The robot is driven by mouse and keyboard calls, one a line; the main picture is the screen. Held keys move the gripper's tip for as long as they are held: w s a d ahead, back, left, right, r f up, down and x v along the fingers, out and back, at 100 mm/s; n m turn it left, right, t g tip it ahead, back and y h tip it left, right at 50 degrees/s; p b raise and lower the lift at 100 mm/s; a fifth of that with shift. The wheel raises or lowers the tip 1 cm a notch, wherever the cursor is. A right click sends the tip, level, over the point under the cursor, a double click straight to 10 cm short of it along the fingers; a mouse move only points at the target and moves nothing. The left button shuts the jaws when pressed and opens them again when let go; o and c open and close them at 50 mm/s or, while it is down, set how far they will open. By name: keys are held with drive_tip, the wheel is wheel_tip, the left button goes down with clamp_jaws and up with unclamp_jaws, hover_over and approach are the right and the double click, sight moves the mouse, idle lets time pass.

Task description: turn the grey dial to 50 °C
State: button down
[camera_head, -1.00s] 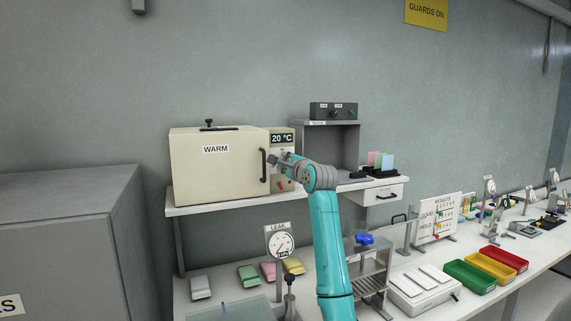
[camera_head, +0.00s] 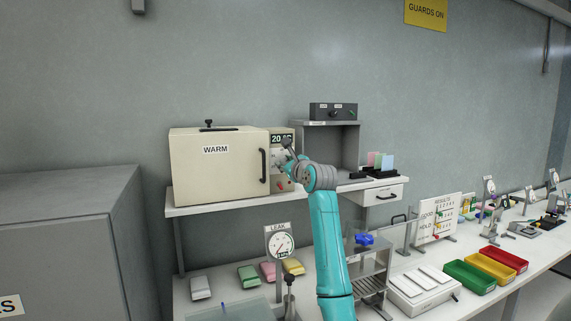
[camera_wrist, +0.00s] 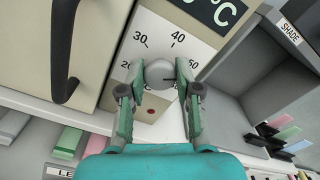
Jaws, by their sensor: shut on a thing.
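The grey dial (camera_wrist: 160,73) is on the front panel of the cream WARM oven (camera_head: 215,165). My gripper (camera_wrist: 160,70) is shut on it, with one finger on each side. A dark mark shows on the dial's lower right face. Around it the wrist view shows a white scale plate (camera_wrist: 150,28) with 30 and 40 clear; a 20 at left and a number at right are partly hidden by the fingers. In the head view the display (camera_head: 281,138) reads 20, with the rest partly covered by my gripper. The dial is hidden there.
The oven's black door handle (camera_head: 264,165) is just left of the dial. A red button (camera_wrist: 152,111) sits below it. A grey open-fronted shade box (camera_head: 348,145) stands to the right, with coloured cards (camera_head: 381,161) beyond it.

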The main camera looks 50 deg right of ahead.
drive_tip(key=shift+f, duration=0.1)
idle(0.4)
drive_tip(key=c, duration=0.8)
unclamp_jaws()
drive_tip(key=v, duration=1.2)
